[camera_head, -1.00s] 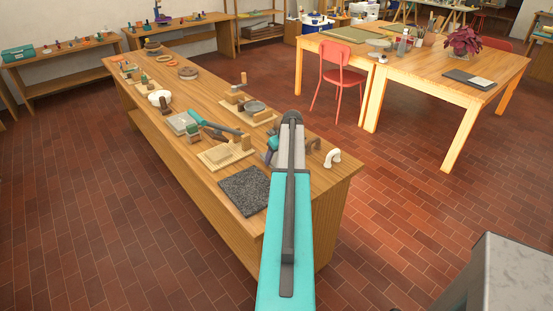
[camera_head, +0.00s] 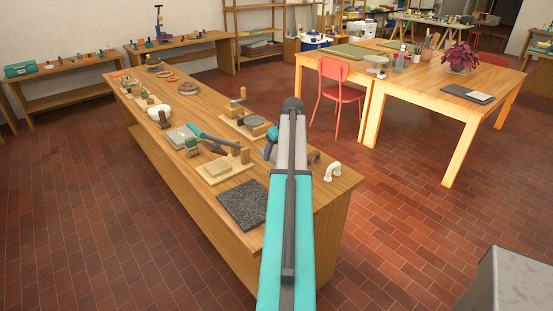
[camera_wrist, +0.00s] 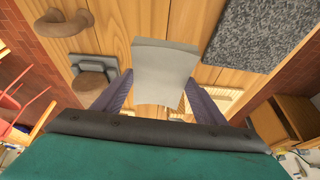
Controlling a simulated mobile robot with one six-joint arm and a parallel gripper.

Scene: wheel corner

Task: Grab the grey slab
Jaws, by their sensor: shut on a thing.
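The grey slab (camera_wrist: 166,66) is a pale, flat block in the middle of the wrist view. My gripper (camera_wrist: 158,94) is shut on it, with one dark purple finger on each side. The slab sticks out beyond the fingers, above the wooden bench. Whether it touches the bench is unclear. In the head view my gripper (camera_head: 270,148) is mostly hidden behind my turquoise arm, and the slab cannot be made out there.
The wooden bench (camera_head: 300,205) bears a dark speckled mat (camera_head: 243,204), a pale board with a block (camera_head: 217,170), a white curved piece (camera_head: 332,171) and several tools. A red chair (camera_head: 338,85) and tables stand behind. The tiled floor is open.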

